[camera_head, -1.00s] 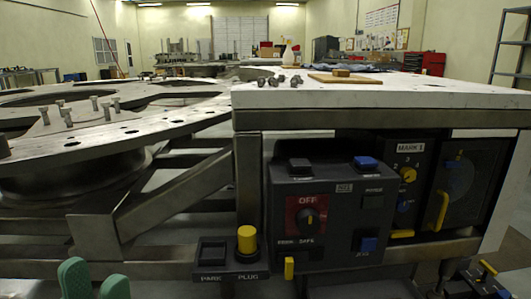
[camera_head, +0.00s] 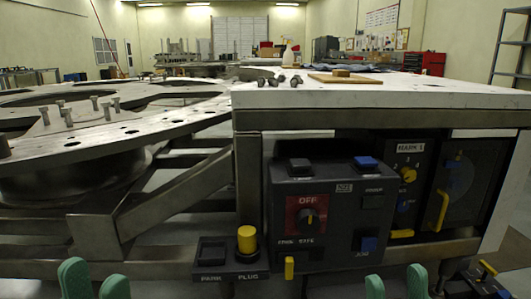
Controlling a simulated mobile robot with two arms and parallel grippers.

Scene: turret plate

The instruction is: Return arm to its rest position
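My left gripper (camera_head: 95,284) shows as two green fingertips at the bottom left. They are apart with nothing between them. My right gripper (camera_head: 396,286) shows as two green fingertips at the bottom, right of centre. They are also apart and empty. Both grippers are low, in front of the bench and below the grey control box (camera_head: 325,212). Neither is seen touching anything. The rest of both arms is mostly out of view.
The control box has a dial at OFF. A yellow plug (camera_head: 247,240) stands in the dock marked PARK PLUG. A MARK 1 panel (camera_head: 408,190) is at right. The turret plate (camera_head: 150,131) with upright bolts is at left. Loose bolts (camera_head: 279,80) lie on the white bench top (camera_head: 440,96).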

